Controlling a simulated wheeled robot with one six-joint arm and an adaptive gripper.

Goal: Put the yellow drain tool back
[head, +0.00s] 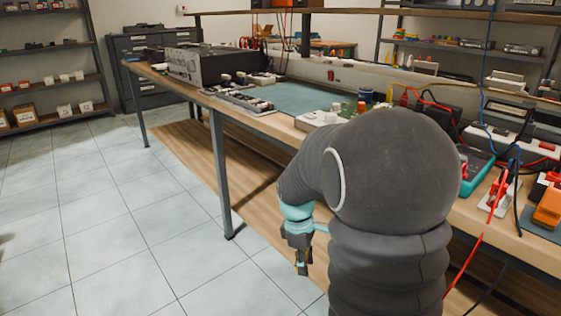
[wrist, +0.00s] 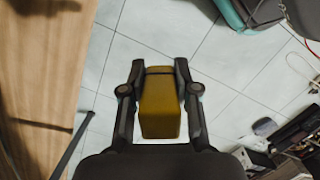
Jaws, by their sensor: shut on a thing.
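The yellow drain tool (wrist: 160,108) is a blocky, yellow-brown piece between my gripper's two dark fingers in the wrist view. My gripper (wrist: 160,68) is shut on it, with one finger on each side. In the head view my gripper (head: 301,264) hangs low in front of the workbench, pointing down. The tool can hardly be made out there. My arm hides part of the bench top and the bench's lower board.
The long wooden workbench (head: 262,122) carries a teal mat (head: 300,98), a grey metal case (head: 200,66), red leads and an orange device (head: 548,208). A bench leg (head: 221,170) stands left of my gripper. The tiled floor (head: 110,220) at left is clear.

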